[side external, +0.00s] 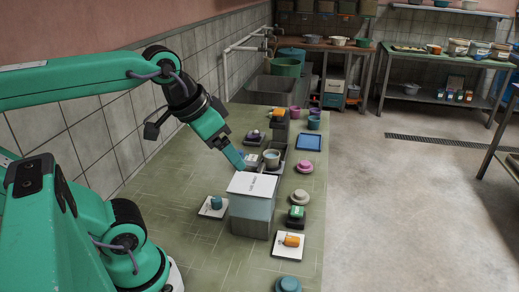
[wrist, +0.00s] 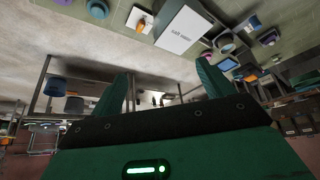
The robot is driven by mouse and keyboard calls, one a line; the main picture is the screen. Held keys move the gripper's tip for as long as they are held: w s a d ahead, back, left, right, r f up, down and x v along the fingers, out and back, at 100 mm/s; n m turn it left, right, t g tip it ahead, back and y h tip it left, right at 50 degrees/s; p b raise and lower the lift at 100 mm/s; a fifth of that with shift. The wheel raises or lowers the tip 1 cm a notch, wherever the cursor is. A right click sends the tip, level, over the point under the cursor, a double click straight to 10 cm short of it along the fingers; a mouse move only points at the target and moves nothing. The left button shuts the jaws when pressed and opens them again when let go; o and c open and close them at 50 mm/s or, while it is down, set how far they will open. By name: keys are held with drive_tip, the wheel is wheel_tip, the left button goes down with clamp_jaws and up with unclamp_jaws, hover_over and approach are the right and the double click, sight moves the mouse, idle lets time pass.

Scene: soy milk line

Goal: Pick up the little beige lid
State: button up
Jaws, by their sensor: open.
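A small round beige-pink piece with a raised knob (side external: 300,197), which looks like the beige lid, sits on the green worktop right of the white-topped box. It is small in this view, so its exact colour is hard to tell. I cannot make it out in the wrist view. My gripper (side external: 240,164) is above and behind the white-topped box, left of the lid and apart from it. In the wrist view the two green fingers (wrist: 165,85) stand wide apart with nothing between them.
The tall box with a white labelled top (side external: 253,184) stands between my gripper and the near worktop; it also shows in the wrist view (wrist: 184,30). A pink lid (side external: 304,166), a green-and-black block (side external: 296,214) and an orange piece on a white tile (side external: 291,241) are nearby. A blue tray (side external: 309,142) lies farther back.

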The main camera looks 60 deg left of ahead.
drive_tip(key=w+a+r+n+g, duration=0.1)
drive_tip(key=w+r+n, duration=0.2)
drive_tip(key=w+n, duration=0.35)
drive_tip(key=w+a+r+n+g, duration=0.1)
drive_tip(key=w+r+n+g, duration=0.15)
drive_tip(key=w+n, duration=0.4)
drive_tip(key=n+g, duration=0.2)
drive_tip(key=n, duration=1.2)
hover_over(300, 192)
wheel_tip(300, 192, down, 5)
wheel_tip(300, 192, down, 24)
drive_tip(key=shift+f, duration=0.1)
drive_tip(key=shift+f, duration=0.1)
drive_tip(key=shift+d+f, duration=0.1)
drive_tip(key=shift+f, duration=2.4)
